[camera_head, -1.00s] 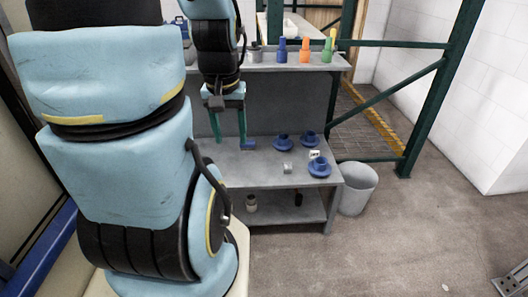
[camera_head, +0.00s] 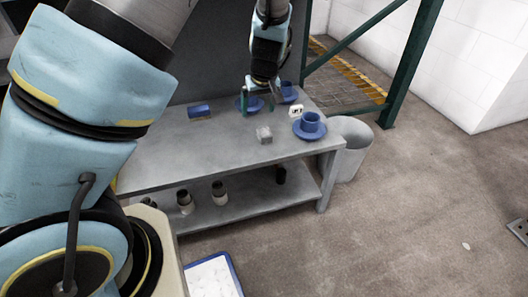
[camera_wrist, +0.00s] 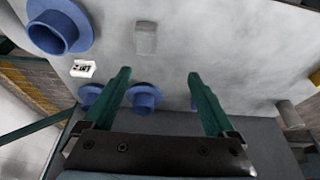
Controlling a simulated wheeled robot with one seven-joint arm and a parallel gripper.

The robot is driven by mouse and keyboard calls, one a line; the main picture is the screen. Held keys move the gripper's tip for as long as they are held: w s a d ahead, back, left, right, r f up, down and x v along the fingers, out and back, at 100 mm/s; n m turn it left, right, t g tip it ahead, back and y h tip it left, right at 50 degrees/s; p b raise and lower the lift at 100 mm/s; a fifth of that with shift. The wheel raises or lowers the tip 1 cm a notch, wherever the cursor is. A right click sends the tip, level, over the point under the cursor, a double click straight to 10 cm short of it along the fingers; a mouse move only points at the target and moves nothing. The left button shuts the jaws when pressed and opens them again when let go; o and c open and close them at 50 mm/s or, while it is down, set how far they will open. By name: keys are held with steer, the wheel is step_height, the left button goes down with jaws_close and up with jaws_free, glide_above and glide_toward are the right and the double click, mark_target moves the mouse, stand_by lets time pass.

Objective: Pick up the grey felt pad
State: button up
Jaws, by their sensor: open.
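The grey felt pad (camera_head: 264,138) looks like a small pale grey block lying on the grey workbench (camera_head: 190,150), near its front edge. It also shows in the wrist view (camera_wrist: 145,38), beyond the fingertips and between their lines. My gripper (camera_head: 257,107) is open, with two green fingers pointing down above the bench, behind the pad in the head view. In the wrist view my gripper (camera_wrist: 158,76) has nothing between its fingers. It does not touch the pad.
A blue cup on a saucer (camera_head: 310,131) stands right of the pad; two more stand behind, partly hidden by my gripper. A small white labelled block (camera_head: 296,111) is close by. A blue object (camera_head: 200,111) lies left. A grey bin (camera_head: 351,148) stands beside the bench.

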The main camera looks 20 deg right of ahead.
mark_target(265, 132)
steer(key=shift+t, duration=0.3)
steer(key=d+f, duration=0.1)
steer(key=f, duration=0.1)
steer(key=d+f+b, duration=0.1)
steer(key=f, duration=0.2)
steer(key=w+d+f+b, duration=0.1)
steer(key=f, duration=0.2)
steer(key=shift+d, duration=0.35)
steer(key=x, duration=0.1)
steer(key=b+x, duration=0.1)
steer(key=x, duration=0.3)
steer(key=shift+a, duration=0.3)
steer(key=c, duration=1.4)
step_height(265, 132, up, 10)
steer(key=shift+p, duration=0.85)
